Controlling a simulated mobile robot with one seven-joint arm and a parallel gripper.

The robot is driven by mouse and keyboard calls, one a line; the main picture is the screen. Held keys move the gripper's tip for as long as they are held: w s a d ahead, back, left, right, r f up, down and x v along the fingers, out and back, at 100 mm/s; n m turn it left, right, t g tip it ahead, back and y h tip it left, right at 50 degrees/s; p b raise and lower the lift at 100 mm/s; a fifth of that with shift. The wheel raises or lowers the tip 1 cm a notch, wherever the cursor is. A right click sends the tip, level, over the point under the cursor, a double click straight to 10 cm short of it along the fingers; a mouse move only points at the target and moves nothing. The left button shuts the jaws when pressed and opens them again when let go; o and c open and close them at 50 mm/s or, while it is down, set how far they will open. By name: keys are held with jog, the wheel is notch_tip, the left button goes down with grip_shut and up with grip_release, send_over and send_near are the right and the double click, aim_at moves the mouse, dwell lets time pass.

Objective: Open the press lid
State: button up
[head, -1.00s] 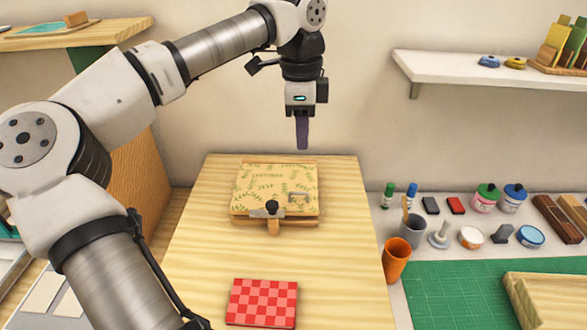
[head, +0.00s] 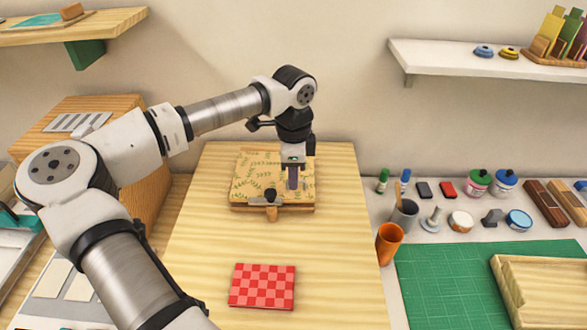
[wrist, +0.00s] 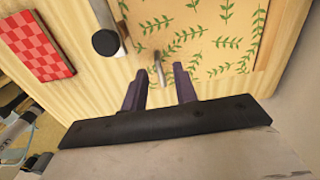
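The press (head: 245,207) is a flat wooden box on the light wood table. Its leaf-patterned lid (head: 252,170) lies flat and closed. A black knob (head: 269,194) with a metal bar sits at the front edge; the knob shows in the wrist view too (wrist: 105,42). My gripper (head: 292,187) points down over the right front part of the lid. In the wrist view its two purple fingers (wrist: 160,73) are apart, with a small metal handle (wrist: 158,60) of the lid showing between and just beyond the tips. Whether the fingers touch it is unclear.
A red checkered pad (head: 262,287) lies on the table in front of the press. To the right are an orange cup (head: 389,243), a grey cup (head: 404,214) and a green mat (head: 455,285). A white shelf (head: 480,68) hangs at the back right.

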jog(key=shift+f, duration=0.1)
grip_shut()
jog(key=shift+w, duration=0.1)
dwell(0.4)
